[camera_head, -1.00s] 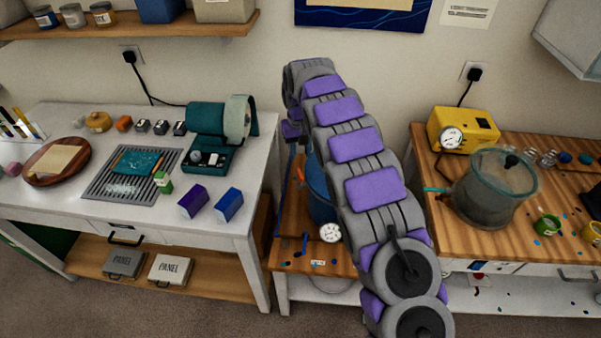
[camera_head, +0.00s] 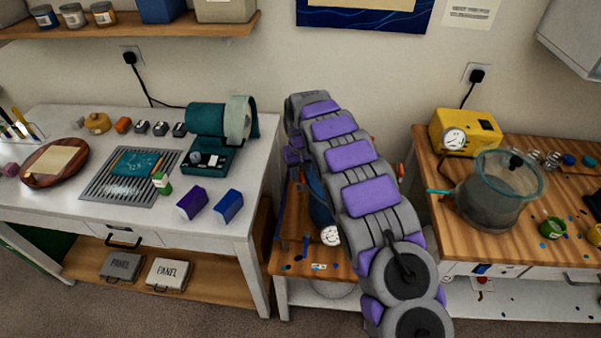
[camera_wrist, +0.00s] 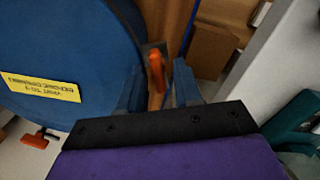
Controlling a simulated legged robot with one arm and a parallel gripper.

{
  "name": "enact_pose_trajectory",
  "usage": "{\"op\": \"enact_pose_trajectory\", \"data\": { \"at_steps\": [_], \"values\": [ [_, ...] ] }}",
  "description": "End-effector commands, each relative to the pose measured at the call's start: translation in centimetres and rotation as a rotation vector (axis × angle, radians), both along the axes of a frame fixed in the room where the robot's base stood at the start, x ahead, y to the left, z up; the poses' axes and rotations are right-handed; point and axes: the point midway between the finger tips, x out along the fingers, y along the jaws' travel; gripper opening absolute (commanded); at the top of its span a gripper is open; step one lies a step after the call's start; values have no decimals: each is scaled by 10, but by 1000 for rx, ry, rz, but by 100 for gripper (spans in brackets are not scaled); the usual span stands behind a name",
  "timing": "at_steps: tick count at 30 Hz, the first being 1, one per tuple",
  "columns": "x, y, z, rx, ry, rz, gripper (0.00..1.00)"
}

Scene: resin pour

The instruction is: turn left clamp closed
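The blue pot (camera_head: 318,208) stands on the low wooden bench, mostly hidden behind my arm. In the wrist view the pot (camera_wrist: 65,55) fills the upper left and bears a yellow label (camera_wrist: 42,88). An orange clamp handle (camera_wrist: 156,72) stands at its right edge, between the fingers of my gripper (camera_wrist: 158,90). The fingers look apart, with space beside the handle; I see no clear grip. Another orange handle (camera_wrist: 36,140) shows at lower left. In the head view an orange piece (camera_head: 401,170) shows right of my arm; my gripper is hidden there.
A white table (camera_head: 75,205) with a teal machine (camera_head: 205,118) stands at left. At right, a wooden bench (camera_head: 452,243) holds a yellow pump (camera_head: 485,124) and a clear chamber (camera_head: 500,190). A round gauge (camera_head: 331,235) sits low by the pot.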

Motion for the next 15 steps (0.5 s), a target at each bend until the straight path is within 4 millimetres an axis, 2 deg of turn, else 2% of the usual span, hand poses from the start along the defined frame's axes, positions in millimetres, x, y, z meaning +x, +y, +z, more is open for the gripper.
{"op": "enact_pose_trajectory", "data": {
  "at_steps": [2,10,15],
  "values": [
    [0,-1,0,0,0,0,26],
    [0,-1,0,1,0,0,0],
    [0,-1,0,0,0,0,0]
  ]
}}
